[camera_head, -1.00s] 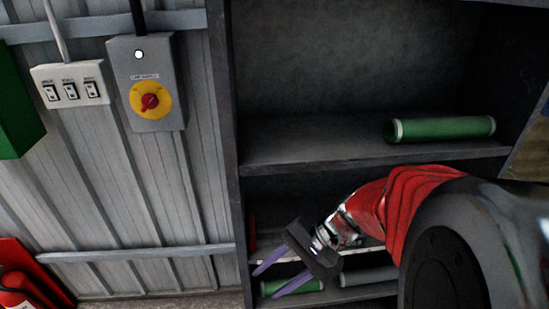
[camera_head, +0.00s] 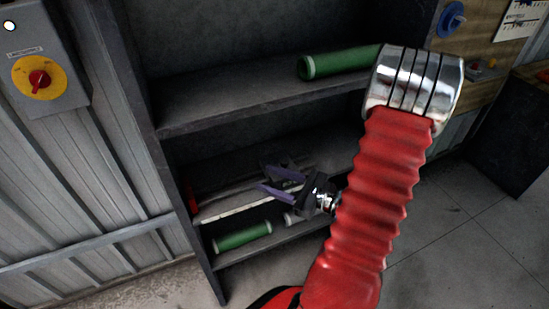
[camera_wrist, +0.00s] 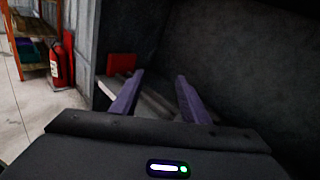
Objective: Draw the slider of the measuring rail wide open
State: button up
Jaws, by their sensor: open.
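The measuring rail appears to be the long pale bar (camera_head: 238,205) lying on a middle shelf of the dark rack. A red block (camera_head: 193,203) stands at its left end; it also shows in the wrist view (camera_wrist: 122,63) beyond the fingers. I cannot tell whether this block is the slider or an end piece. My gripper (camera_head: 264,178) is open, its purple fingers pointing left above the rail. In the wrist view the fingers (camera_wrist: 159,77) stand apart with nothing held, and pale strips run below and between them. My gripper and arm hide the rail's right part.
A green roll (camera_head: 338,62) lies on the shelf above, and another green roll (camera_head: 243,236) lies on the shelf below. The rack's left side panel (camera_head: 150,150) is close to the rail's left end. A yellow-and-red switch box (camera_head: 38,80) hangs on the wall left.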

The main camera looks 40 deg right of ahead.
aim_at(276, 162)
jog(key=s+d+f+m+t+h, duration=0.1)
jog(key=s+d+f+m+h, duration=0.1)
jog(key=d, duration=0.3)
jog(key=s+d+f+m+t+h, duration=0.1)
jog(key=s+d+f+m+h, duration=0.1)
jog(key=d+m+h, duration=0.2)
jog(key=shift+d+f+m+h, duration=0.25)
jog(key=shift+d+m+h, duration=0.15)
jog(key=shift+d+h, duration=0.1)
jog(key=shift+a, duration=0.1)
jog(key=shift+w, duration=6.9)
grip_shut()
